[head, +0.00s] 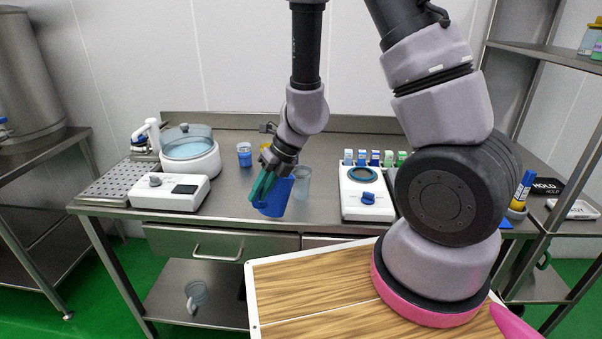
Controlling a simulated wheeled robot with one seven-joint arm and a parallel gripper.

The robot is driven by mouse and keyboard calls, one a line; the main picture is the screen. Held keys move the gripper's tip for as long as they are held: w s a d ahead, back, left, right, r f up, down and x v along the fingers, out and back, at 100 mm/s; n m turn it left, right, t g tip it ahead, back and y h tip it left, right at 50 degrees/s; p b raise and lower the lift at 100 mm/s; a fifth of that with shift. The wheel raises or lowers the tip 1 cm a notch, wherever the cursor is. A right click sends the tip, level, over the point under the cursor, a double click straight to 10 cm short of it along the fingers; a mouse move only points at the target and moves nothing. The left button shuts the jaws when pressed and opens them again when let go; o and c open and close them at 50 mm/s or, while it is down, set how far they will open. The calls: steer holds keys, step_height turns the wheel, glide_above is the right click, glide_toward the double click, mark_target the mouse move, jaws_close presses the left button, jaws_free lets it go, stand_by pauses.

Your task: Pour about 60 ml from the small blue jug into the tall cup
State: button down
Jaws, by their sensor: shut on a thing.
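The small blue jug (277,199) is in my gripper (262,188), near the front edge of the steel table. The teal fingers are shut on it, and they and the wrist hide part of its left side and top. The jug looks slightly tilted; its contents cannot be seen. A tall clear cup (302,184) stands upright on the table just right of and behind the jug, partly overlapped by it. I cannot tell whether the two touch or how much is in the cup.
A white device with a round bowl (190,150) stands left, by a perforated drain tray (118,182). A small blue-and-clear cup (245,154) is behind the jug. A white scale (367,190) and several small bottles (375,158) are right. A clear jug (196,295) sits on the lower shelf.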

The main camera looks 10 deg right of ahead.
steer(key=w+d+r, duration=0.1)
steer(key=d+r+g+y, duration=0.1)
steer(key=w+r+y+p, duration=0.1)
steer(key=r, duration=0.1)
steer(key=shift+w+d+m+g, duration=0.35)
steer(key=shift+d+m+g, duration=0.05)
steer(key=shift+d+r+g+y+p, duration=0.15)
steer(key=shift+r+g+y+p, duration=0.15)
steer(key=shift+r+y, duration=0.1)
steer(key=shift+w+d+r, duration=0.1)
steer(key=shift+d+r, duration=0.05)
steer(key=shift+r, duration=0.05)
steer(key=shift+w+d+r+g+y+p, duration=0.3)
steer(key=shift+r+g+y+p, duration=0.15)
steer(key=shift+y+p, duration=0.35)
steer(key=shift+w+d+r+p, duration=0.1)
steer(key=shift+d+r+p, duration=0.1)
steer(key=shift+p, duration=0.55)
steer(key=shift+w+d+r+m+p, duration=0.2)
steer(key=shift+w+d+m+p, duration=0.1)
steer(key=shift+p, duration=0.45)
steer(key=shift+w+d+r+g+y, duration=0.4)
steer(key=shift+r+g+y, duration=0.2)
steer(key=shift+y, duration=0.2)
steer(key=shift+s, duration=0.1)
